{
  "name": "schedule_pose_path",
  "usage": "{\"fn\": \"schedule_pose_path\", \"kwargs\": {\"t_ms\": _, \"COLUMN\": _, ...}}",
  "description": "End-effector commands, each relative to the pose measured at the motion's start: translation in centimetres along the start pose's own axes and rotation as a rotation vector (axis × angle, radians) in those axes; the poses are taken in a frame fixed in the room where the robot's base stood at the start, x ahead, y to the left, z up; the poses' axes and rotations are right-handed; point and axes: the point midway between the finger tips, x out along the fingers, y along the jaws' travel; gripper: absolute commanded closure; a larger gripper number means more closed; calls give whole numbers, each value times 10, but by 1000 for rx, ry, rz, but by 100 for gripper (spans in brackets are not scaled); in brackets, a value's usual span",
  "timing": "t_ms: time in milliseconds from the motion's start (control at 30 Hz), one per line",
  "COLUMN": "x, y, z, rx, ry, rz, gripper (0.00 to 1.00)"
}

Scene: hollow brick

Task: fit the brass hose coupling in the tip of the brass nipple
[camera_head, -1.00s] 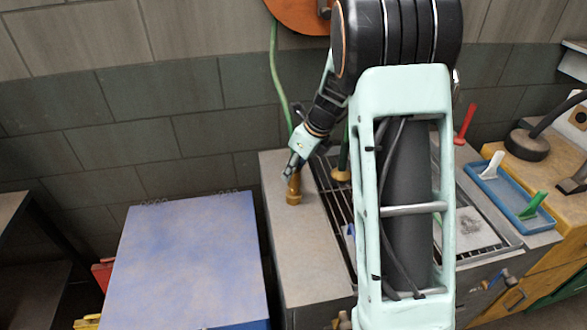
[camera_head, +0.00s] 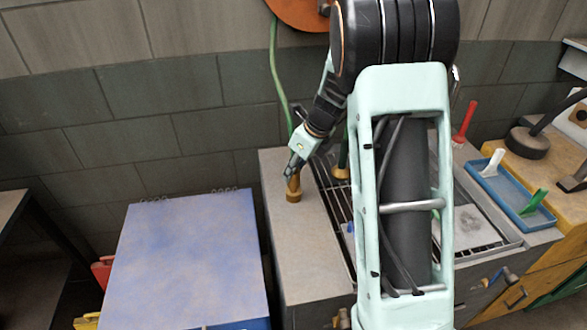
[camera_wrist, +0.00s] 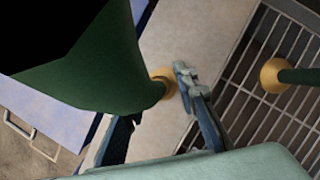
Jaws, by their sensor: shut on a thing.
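My gripper (camera_head: 291,170) points down at the top of an upright brass piece, the nipple (camera_head: 293,195), on the left part of the grey counter. It is shut on the hose's end, where the brass coupling is; the fingers and hose hide most of the coupling. In the wrist view the green hose (camera_wrist: 105,72) runs down between my fingers (camera_wrist: 155,110). Brass (camera_wrist: 169,84) shows just past the hose's end, close to the right finger. I cannot tell whether coupling and nipple touch or how far they overlap.
A second brass foot with a green stem (camera_head: 341,173) stands right of the nipple, by the metal grate (camera_wrist: 285,115). The green hose (camera_head: 280,85) hangs from an orange disc (camera_head: 297,14) on the wall. A blue-topped cabinet (camera_head: 185,255) stands left. A blue tray (camera_head: 520,207) lies right.

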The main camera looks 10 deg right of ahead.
Motion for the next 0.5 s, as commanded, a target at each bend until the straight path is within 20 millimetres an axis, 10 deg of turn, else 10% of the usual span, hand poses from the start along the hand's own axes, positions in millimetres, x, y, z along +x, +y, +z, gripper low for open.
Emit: {"fn": "schedule_pose_path", "kwargs": {"t_ms": 500, "x": 9, "y": 0, "z": -4, "rx": 0, "ry": 0, "rz": 0, "gripper": 100}}
